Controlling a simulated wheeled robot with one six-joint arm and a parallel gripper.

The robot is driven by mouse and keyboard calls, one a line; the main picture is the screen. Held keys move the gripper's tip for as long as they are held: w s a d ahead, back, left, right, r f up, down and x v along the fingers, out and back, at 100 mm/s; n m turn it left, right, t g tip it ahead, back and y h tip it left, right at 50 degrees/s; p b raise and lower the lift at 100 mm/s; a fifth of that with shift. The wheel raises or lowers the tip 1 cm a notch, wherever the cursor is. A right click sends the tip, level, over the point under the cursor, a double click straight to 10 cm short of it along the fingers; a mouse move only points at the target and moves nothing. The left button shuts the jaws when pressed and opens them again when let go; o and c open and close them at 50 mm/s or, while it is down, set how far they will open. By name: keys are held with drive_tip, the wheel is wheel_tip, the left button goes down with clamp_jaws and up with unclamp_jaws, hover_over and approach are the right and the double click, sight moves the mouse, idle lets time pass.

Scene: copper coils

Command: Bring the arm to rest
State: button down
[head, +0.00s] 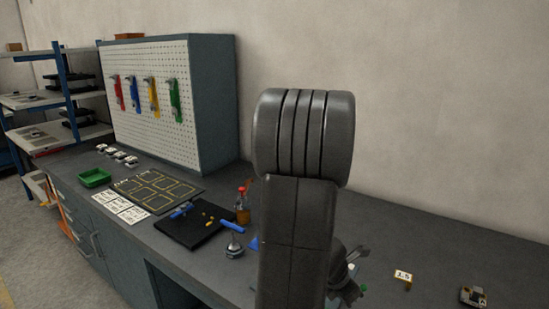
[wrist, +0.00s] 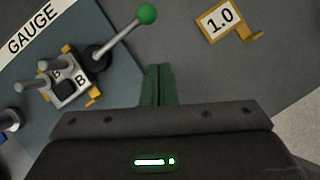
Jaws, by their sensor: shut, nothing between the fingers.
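My gripper (wrist: 159,72) shows at the bottom middle of the wrist view. Its green fingers are together with nothing between them, above the grey bench surface. In the head view my arm stands upright in the middle and hides part of the bench behind it. The gripper's fingers are not clear in the head view. No copper coil can be made out for sure in either view.
A fixture marked B (wrist: 68,85) and a green-knobbed lever (wrist: 125,33) lie left of my fingers; a 1.0 tag (wrist: 220,20) lies right. The bench (head: 440,245) also holds a 1.5 tag (head: 403,275), black mat (head: 195,238), bottle (head: 242,207) and green tray (head: 94,178). A pegboard cabinet (head: 213,105) stands behind.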

drive_tip(key=shift+a+r+m, duration=0.1)
drive_tip(key=shift+a+m, duration=0.3)
drive_tip(key=m, duration=0.1)
drive_tip(key=a+m+g+p, duration=0.2)
drive_tip(key=shift+w+a+r+m+h, duration=0.1)
drive_tip(key=shift+w+a+m+h, duration=0.15)
drive_tip(key=shift+w+m+h, duration=0.05)
drive_tip(key=shift+w+a+m+g+p, duration=0.35)
drive_tip(key=shift+a+m+g+p, duration=0.25)
drive_tip(key=shift+m, duration=0.4)
drive_tip(key=shift+w+a+f+m+g+p, duration=0.1)
drive_tip(key=shift+w+a+m+g+p, duration=0.25)
drive_tip(key=shift+m, duration=0.3)
drive_tip(key=shift+w+a+f+m+g+p, duration=0.15)
drive_tip(key=shift+a+m+p, duration=0.25)
drive_tip(key=shift+m, duration=0.25)
drive_tip(key=shift+r, duration=0.15)
